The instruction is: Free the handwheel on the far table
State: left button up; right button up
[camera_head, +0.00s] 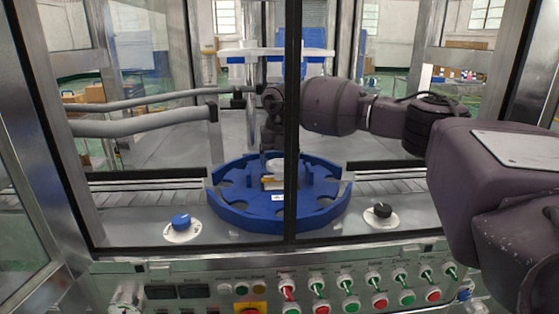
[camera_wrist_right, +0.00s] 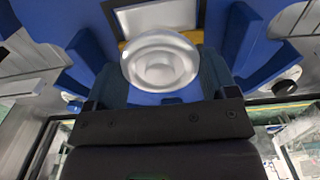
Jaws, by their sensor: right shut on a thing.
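A blue round notched wheel (camera_head: 235,212) lies flat on the machine deck behind the glass doors. I cannot make out any other handwheel, or a far table, for certain. My right gripper (camera_head: 272,158) reaches in from the right, over the middle of the blue wheel, partly behind the dark door frame. In the right wrist view my right gripper (camera_wrist_right: 160,85) is shut on a silvery round-topped piece (camera_wrist_right: 160,62), which sits between the dark fingers. The blue wheel (camera_wrist_right: 265,55) fills much of the space behind it. A small yellow-edged block (camera_head: 271,184) shows below the gripper. My left gripper is out of view.
A blue knob (camera_head: 181,222) and a black knob (camera_head: 383,210) stand on the front deck. A control panel (camera_head: 330,288) with several red and green buttons runs below. Grey tubes (camera_head: 145,124) cross at left. The dark door upright (camera_head: 291,110) stands close to my arm.

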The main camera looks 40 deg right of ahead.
jog(key=shift+r, duration=0.1)
jog(key=shift+r+n+p, duration=0.1)
jog(key=shift+n+p, duration=0.25)
jog(key=shift+n, duration=1.15)
jog(key=n+p, duration=0.1)
jog(key=n, duration=0.2)
jog(key=shift+n, duration=1.3)
jog(key=o, duration=0.8)
jog(key=shift+o, duration=0.2)
